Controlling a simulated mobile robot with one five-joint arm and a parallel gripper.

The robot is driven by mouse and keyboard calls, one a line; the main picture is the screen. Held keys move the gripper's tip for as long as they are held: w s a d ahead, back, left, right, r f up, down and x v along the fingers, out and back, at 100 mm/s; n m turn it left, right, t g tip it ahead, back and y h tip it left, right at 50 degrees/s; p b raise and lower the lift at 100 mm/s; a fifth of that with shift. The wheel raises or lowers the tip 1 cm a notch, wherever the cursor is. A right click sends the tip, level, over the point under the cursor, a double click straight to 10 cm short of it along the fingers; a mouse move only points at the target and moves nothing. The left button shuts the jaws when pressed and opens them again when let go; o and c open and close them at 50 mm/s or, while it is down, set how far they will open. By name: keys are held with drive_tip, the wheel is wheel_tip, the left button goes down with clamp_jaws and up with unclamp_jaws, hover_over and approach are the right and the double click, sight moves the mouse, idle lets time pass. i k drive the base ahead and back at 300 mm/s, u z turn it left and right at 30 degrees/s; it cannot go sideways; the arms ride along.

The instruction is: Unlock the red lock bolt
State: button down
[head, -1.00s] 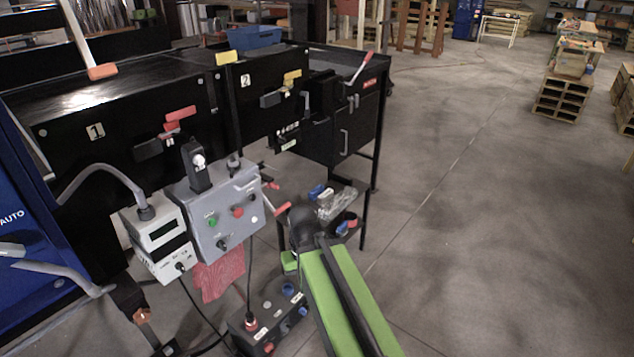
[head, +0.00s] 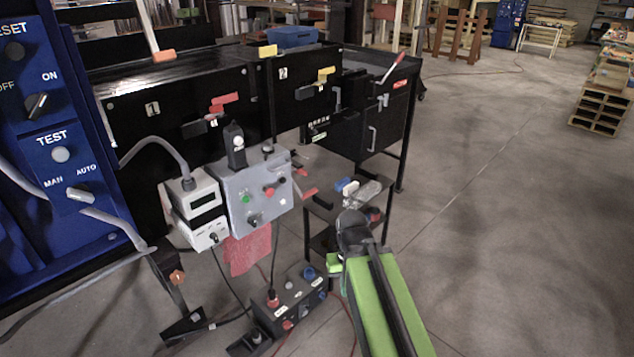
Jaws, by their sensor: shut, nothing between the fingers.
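The red lock bolt (head: 224,103) shows in the head view as a red handle on the black panel marked 1, at upper left. It sits on a dark mount beside the number plate. A similar yellow bolt (head: 326,75) is on the panel marked 2, further right. My green and black arm reaches up from the lower right and ends in a dark rounded joint, well to the right of and below the red bolt. I cannot make out my gripper's fingers. Nothing covers the red bolt.
A grey control box (head: 255,197) with buttons stands in front of the panels, beside a white meter (head: 203,200). A blue cabinet (head: 70,130) fills the left edge. A switch box (head: 292,297) with cables lies low in front.

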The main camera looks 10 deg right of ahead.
sight(299, 172)
drive_tip(key=z, duration=0.15)
drive_tip(key=k, duration=0.35)
drive_tip(key=u, duration=0.3)
drive_tip(key=i, duration=0.8)
drive_tip(key=z, duration=5.9)
drive_tip(key=i, duration=0.15)
drive_tip(key=z, duration=3.5)
drive_tip(key=k, duration=0.7)
drive_tip(key=z, duration=1.65)
drive_tip(key=i, duration=0.45)
drive_tip(key=u, duration=0.2)
